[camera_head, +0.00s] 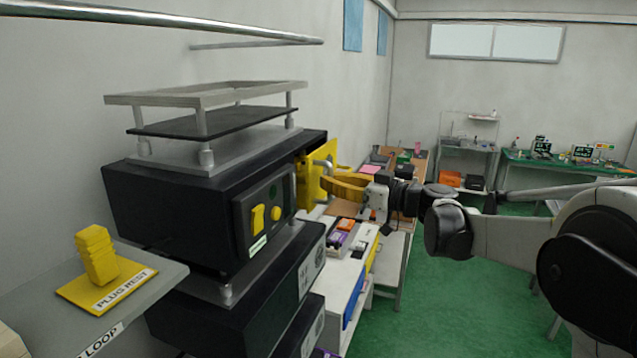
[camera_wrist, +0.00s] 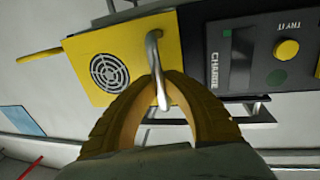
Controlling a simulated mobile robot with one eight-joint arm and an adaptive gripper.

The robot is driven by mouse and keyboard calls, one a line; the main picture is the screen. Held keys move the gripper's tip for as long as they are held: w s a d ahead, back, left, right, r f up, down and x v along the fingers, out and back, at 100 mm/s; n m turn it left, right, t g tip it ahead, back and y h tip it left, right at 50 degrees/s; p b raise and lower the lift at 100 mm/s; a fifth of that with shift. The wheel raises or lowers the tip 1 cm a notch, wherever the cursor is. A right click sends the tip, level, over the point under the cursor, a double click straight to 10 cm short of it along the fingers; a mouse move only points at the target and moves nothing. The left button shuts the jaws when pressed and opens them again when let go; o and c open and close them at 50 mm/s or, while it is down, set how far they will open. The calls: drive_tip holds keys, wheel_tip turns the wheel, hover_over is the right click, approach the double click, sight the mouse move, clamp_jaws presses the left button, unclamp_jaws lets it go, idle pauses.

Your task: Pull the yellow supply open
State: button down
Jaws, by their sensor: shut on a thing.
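The yellow supply (camera_head: 318,170) is at the far right end of the black unit. In the wrist view its yellow face (camera_wrist: 95,52) carries a round fan grille, with a silver bar handle (camera_wrist: 154,58) at its edge. My gripper (camera_head: 328,184), with ochre curved fingers, is at the supply's front. In the wrist view my gripper (camera_wrist: 162,84) is shut on the handle, the bar passing between its fingertips. The fingers hide part of the supply's lower face.
The black unit (camera_head: 165,212) has a charge panel (camera_head: 265,218) with yellow controls. A yellow plug (camera_head: 95,254) stands on a grey shelf at front left. A bench with small items (camera_head: 345,240) lies beyond and below my gripper. Green floor (camera_head: 440,300) is open to the right.

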drive_tip(key=w+d+b+v, duration=0.1)
drive_tip(key=v, duration=0.9)
drive_tip(key=shift+w+b, duration=0.3)
drive_tip(key=shift+f, duration=0.1)
drive_tip(key=c, duration=1.5)
unclamp_jaws()
drive_tip(key=shift+o, duration=0.2)
drive_tip(key=v, duration=1.2)
